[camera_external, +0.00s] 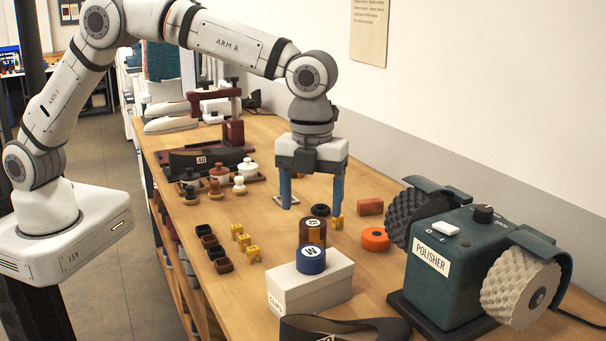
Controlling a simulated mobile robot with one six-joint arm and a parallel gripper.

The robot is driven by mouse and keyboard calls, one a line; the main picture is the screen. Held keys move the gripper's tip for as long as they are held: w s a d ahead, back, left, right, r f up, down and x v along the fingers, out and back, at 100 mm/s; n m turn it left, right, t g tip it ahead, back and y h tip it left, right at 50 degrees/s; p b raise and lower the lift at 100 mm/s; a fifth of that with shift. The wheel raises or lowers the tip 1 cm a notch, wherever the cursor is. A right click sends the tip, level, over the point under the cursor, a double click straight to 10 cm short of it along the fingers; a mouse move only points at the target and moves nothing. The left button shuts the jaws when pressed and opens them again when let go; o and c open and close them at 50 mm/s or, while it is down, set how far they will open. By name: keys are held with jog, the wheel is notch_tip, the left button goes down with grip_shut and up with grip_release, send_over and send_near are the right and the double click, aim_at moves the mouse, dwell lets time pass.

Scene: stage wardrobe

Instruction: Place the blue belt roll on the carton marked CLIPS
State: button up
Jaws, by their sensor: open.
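The blue belt roll (311,262), a short cylinder with a white lettered top, sits upright on the top of the white carton (320,293). The carton's end label is small and seen at a slant, so I can barely read it. My gripper (312,207) points down with its blue fingers spread wide and nothing between them. It is above and behind the blue roll, clear of it.
A green polisher (448,265) stands on the right. An orange roll (375,239), a reddish block (370,206) and a black ring (320,210) lie behind the carton. Several yellow pieces (244,242) and dark cups (217,252) are left. A dark strap (345,328) lies in front.

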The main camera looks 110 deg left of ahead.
jog(key=s+d+r+n+t, duration=0.1)
jog(key=s+r+n, duration=0.4)
jog(key=s, duration=0.4)
jog(key=s+d+r+n+t, duration=0.1)
jog(key=s+r+n, duration=0.2)
jog(key=s+r, duration=0.4)
jog(key=s+f+n, duration=0.1)
jog(key=s+n, duration=0.2)
jog(key=s, duration=0.5)
jog(key=s+d+f+n+t, duration=0.1)
jog(key=s+f+n, duration=0.1)
jog(key=s, duration=0.6)
jog(key=s+f+n, duration=0.2)
jog(key=s+n, duration=0.3)
jog(key=s, duration=0.3)
jog(key=shift+s+d, duration=0.15)
jog(key=shift+d, duration=0.1)
